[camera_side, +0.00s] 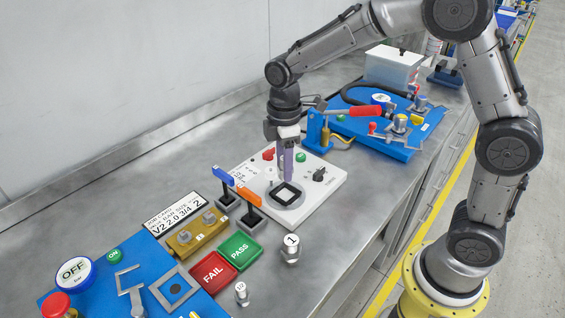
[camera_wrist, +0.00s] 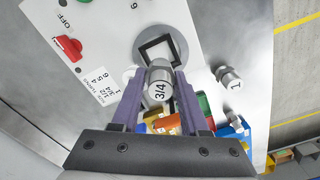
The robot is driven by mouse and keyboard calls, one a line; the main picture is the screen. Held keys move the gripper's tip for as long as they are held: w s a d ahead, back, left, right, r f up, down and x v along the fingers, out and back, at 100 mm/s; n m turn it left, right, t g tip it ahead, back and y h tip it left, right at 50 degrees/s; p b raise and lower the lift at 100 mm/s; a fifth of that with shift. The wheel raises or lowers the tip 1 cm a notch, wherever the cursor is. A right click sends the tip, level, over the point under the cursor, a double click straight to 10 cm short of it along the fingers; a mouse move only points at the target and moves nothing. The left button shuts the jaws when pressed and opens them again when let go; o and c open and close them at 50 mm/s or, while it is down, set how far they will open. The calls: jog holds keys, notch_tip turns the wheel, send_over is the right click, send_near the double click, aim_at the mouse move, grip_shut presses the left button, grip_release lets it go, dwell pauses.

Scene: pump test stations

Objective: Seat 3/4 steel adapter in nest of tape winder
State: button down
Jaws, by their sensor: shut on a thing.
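The 3/4 steel adapter, a grey metal cylinder with a "3/4" label (camera_wrist: 159,90), is held between the purple fingers of my gripper (camera_wrist: 160,78), which is shut on it. In the side view my gripper (camera_side: 286,168) points down over the tape winder, and the fingers largely hide the adapter. The tape winder is a white panel (camera_side: 325,191) with a red knob, a green button and a black switch. Its nest, a black square frame on a grey disc (camera_side: 288,194), lies below the fingertips. In the wrist view the nest (camera_wrist: 158,50) shows just beyond the adapter, which overlaps its near edge.
An adapter marked 1 (camera_side: 290,250) and a smaller one (camera_side: 241,293) stand on the bench. Blue and orange flags (camera_side: 249,196) stand left of the winder. Red FAIL (camera_side: 213,272) and green PASS (camera_side: 239,250) pads lie nearby. A blue station with a red-handled clamp (camera_side: 365,111) stands behind.

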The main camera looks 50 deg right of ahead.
jog(key=shift+f, duration=1.95)
jog(key=shift+f, duration=0.65)
jog(key=shift+f, duration=0.2)
dwell(0.4)
